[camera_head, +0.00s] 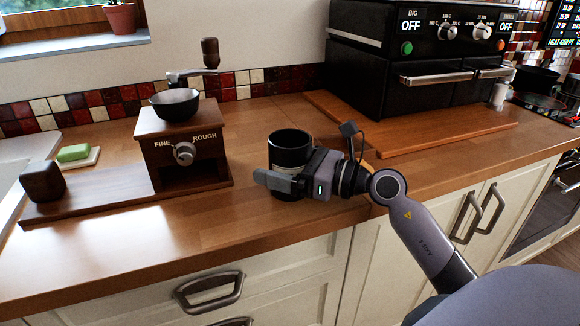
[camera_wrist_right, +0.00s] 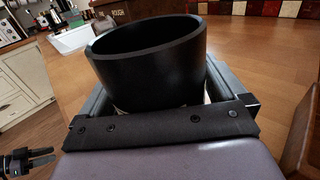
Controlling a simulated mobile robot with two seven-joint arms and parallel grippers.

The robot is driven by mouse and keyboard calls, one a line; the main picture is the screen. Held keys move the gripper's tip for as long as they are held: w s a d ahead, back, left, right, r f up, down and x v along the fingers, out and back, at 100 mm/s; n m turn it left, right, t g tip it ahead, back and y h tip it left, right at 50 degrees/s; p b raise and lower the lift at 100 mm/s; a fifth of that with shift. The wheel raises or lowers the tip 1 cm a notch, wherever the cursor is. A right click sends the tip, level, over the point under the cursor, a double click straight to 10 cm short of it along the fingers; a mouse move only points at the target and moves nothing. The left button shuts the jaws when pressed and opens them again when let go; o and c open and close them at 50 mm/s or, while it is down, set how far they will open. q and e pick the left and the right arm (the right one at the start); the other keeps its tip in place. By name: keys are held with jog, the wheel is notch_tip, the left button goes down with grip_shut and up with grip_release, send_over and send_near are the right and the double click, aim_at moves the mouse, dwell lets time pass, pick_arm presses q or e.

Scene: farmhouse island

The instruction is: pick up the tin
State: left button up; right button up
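The tin (camera_head: 290,150) is a black cylinder with a pale label low on its side. It stands upright on the wooden counter near the front edge. My right gripper (camera_head: 287,184) reaches in from the right, with one finger across the tin's near side. In the right wrist view the tin's dark rim and wall (camera_wrist_right: 148,65) rise between the two fingers (camera_wrist_right: 158,92), close to both. Whether both fingers press on it is not clear. My left gripper (camera_wrist_right: 28,161) seems to show small and dark at the lower left of the wrist view, away from the tin.
A wooden coffee grinder (camera_head: 185,145) stands left of the tin on a long base. A wooden board (camera_head: 440,137) lies to the right, before a black oven (camera_head: 415,60). A green soap (camera_head: 73,153) lies at the far left. The counter's front left is clear.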

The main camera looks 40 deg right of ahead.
jog(key=c, duration=0.8)
jog(key=shift+o, duration=0.2)
jog(key=shift+r, duration=0.55)
notch_tip(320, 180, up, 19)
jog(key=p, duration=0.3)
